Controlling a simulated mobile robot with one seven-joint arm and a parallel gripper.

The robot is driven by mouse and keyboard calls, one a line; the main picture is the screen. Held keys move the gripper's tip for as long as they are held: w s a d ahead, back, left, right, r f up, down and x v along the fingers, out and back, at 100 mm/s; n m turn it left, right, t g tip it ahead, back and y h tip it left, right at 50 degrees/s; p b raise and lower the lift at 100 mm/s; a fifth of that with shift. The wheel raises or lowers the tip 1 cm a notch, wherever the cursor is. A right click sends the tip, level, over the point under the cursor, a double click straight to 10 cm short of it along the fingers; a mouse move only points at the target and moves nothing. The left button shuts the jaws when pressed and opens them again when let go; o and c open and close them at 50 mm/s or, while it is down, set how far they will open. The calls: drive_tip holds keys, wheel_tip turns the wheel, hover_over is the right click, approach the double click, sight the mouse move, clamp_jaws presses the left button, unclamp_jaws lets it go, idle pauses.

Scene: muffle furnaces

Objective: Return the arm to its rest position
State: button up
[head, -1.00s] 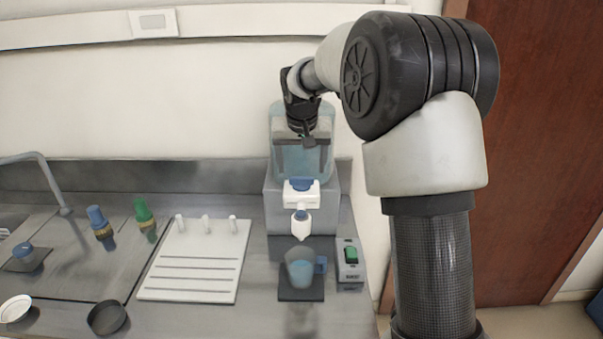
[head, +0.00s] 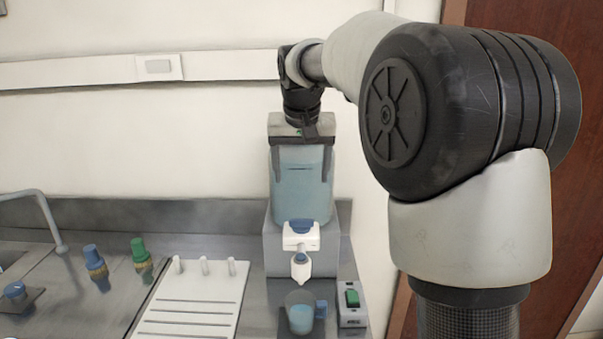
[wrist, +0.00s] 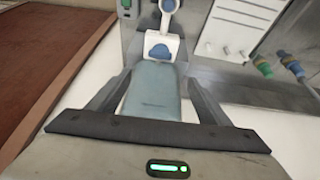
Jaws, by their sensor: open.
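My gripper (head: 301,160) is at the end of my arm, in front of or above the blue-tinted water container in the head view. Its two fingers point down and stand apart, with the upper part of the container (head: 303,190) showing between them. In the wrist view my gripper (wrist: 150,100) is open, and the container (wrist: 153,88) lies in the view between its fingers. I cannot tell how far the fingers are from the container. Nothing is seen held.
Below the container are a white tap with a blue top (head: 301,232) and a cup with bluish liquid (head: 300,316). A box with a green switch (head: 351,304) stands right of it. A white rack (head: 196,296) and blue and green fittings (head: 140,252) are to the left. A brown door (wrist: 45,60) is nearby.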

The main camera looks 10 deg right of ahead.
drive_tip(key=s+r, duration=0.3)
drive_tip(key=s, duration=0.7)
drive_tip(key=s+f+n, duration=0.1)
drive_tip(key=s+f, duration=0.3)
drive_tip(key=s, duration=0.7)
drive_tip(key=s+f+n+t+p, duration=0.1)
drive_tip(key=s+f, duration=0.3)
drive_tip(key=s, duration=0.7)
drive_tip(key=shift+s+d+y+p, duration=0.25)
drive_tip(key=shift+d+y+p, duration=0.05)
drive_tip(key=shift+d+y, duration=0.1)
